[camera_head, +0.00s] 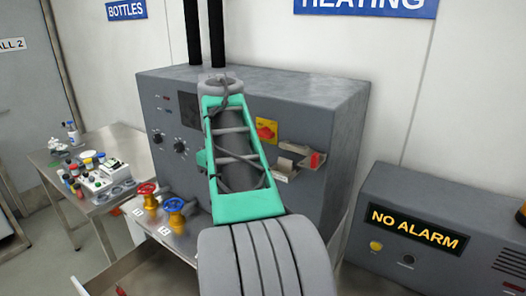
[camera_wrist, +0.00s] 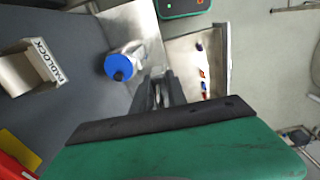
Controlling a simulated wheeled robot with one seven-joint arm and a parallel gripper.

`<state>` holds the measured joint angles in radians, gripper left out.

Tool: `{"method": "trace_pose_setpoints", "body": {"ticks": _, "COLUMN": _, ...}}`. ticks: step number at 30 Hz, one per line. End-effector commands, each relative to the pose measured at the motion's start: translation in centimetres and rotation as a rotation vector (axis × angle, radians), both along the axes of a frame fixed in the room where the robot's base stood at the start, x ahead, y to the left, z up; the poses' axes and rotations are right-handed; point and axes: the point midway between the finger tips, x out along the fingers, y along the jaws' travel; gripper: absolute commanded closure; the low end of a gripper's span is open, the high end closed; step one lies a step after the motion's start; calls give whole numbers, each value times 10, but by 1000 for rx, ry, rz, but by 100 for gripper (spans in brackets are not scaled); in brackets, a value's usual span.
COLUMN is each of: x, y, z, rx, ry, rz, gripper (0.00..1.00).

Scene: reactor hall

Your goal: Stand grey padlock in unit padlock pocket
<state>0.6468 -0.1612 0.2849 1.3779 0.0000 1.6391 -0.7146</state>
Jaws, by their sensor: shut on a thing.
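The unit padlock pocket (camera_head: 283,167) is a small pale holder with a white label on the front of the grey heating unit (camera_head: 330,120). In the wrist view the pocket (camera_wrist: 18,72) is at the left, its label reading PADLOCK, and I see nothing standing in it. My gripper (camera_wrist: 160,88) is shut in the wrist view, well to the right of the pocket. The grey padlock is hardly to be made out between the dark fingers. In the head view my arm hides the gripper and the padlock.
A red and yellow switch (camera_head: 266,130) is next to the pocket. An open drawer (camera_head: 150,268) lies below. A cluttered side table (camera_head: 120,140) stands left.

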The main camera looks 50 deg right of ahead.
Motion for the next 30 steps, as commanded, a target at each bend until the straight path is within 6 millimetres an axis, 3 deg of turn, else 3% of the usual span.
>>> {"method": "trace_pose_setpoints", "body": {"ticks": 1, "x": -14, "y": -17, "z": 25, "rx": -3, "ry": -3, "rz": -6, "gripper": 100}}
{"method": "trace_pose_setpoints", "body": {"ticks": 3, "x": -32, "y": -33, "z": 47, "rx": -2, "ry": -1, "rz": 3, "gripper": 100}}
{"method": "trace_pose_setpoints", "body": {"ticks": 6, "x": -52, "y": -48, "z": 68, "rx": -2, "ry": -1, "rz": 14, "gripper": 100}}
{"method": "trace_pose_setpoints", "body": {"ticks": 9, "x": -62, "y": -55, "z": 77, "rx": 1, "ry": 1, "rz": 21, "gripper": 100}}
{"method": "trace_pose_setpoints", "body": {"ticks": 17, "x": -63, "y": -70, "z": 75, "rx": 2, "ry": 2, "rz": 23, "gripper": 100}}
{"method": "trace_pose_setpoints", "body": {"ticks": 30, "x": -58, "y": -121, "z": 65, "rx": 1, "ry": 1, "rz": 23, "gripper": 100}}
